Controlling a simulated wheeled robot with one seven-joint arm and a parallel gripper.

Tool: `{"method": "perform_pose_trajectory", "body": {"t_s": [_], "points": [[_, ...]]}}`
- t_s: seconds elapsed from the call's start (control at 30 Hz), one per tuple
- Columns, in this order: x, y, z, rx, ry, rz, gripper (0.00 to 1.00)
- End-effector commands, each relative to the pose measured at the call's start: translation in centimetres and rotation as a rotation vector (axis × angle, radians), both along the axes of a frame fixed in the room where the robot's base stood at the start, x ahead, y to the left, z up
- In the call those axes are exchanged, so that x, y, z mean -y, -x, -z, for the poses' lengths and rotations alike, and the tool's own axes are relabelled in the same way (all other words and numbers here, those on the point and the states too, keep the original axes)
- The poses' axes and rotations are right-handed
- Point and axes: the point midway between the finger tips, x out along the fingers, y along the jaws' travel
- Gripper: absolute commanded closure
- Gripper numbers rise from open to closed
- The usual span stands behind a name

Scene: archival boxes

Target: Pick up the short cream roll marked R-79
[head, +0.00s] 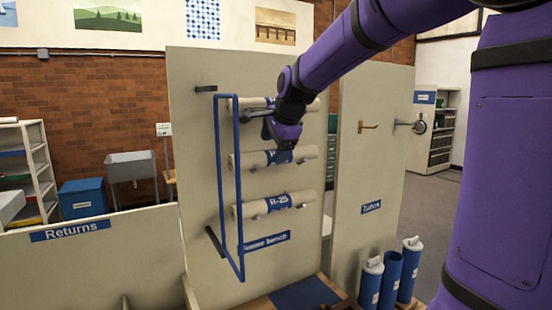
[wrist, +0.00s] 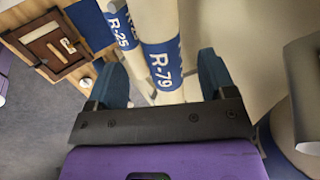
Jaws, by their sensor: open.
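The cream roll marked R-79 (wrist: 162,65) has a blue label band and is the nearest roll in the wrist view. It lines up between the two blue fingers of my open gripper (wrist: 160,82); I cannot tell whether it is inside the jaws or just beyond them. In the head view my gripper (head: 257,123) is at the upper rolls on the cream panel. The top roll (head: 244,103) is partly hidden behind my arm, its label covered. It appears to be R-79.
A middle roll (head: 245,160) and a roll marked R-25 (head: 278,202) rest on pegs below. A blue upright frame (head: 240,190) stands out from the panel at their left. Blue tubes (head: 390,272) stand at lower right. A Returns panel (head: 110,250) is at left.

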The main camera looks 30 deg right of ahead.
Motion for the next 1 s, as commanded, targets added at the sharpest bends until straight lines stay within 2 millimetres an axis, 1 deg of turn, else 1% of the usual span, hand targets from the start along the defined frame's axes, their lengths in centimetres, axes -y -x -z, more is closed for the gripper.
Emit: {"method": "perform_pose_trajectory", "body": {"t_s": [0.2, 0.3, 0.53, 0.57, 0.6, 0.67, 0.7, 0.8, 1.0], "points": [[0.2, -1.9, 2.6, -0.004, -0.001, 0.0, 0.23], [0.2, -2.5, 3.4, -0.002, -0.001, 0.001, 0.23], [0.2, -2.6, 3.6, -0.001, 0.0, 0.0, 0.23], [0.2, -2.6, 3.6, -0.001, 0.0, 0.0, 0.26], [0.2, -2.6, 3.6, -0.001, 0.0, 0.0, 0.35], [0.2, -2.6, 3.6, -0.001, 0.0, 0.0, 0.49], [0.2, -2.6, 3.6, -0.001, 0.0, 0.0, 0.58], [0.2, -2.6, 3.6, -0.001, 0.0, 0.0, 0.8], [0.2, -2.6, 3.5, -0.001, 0.0, 0.0, 0.8]]}}
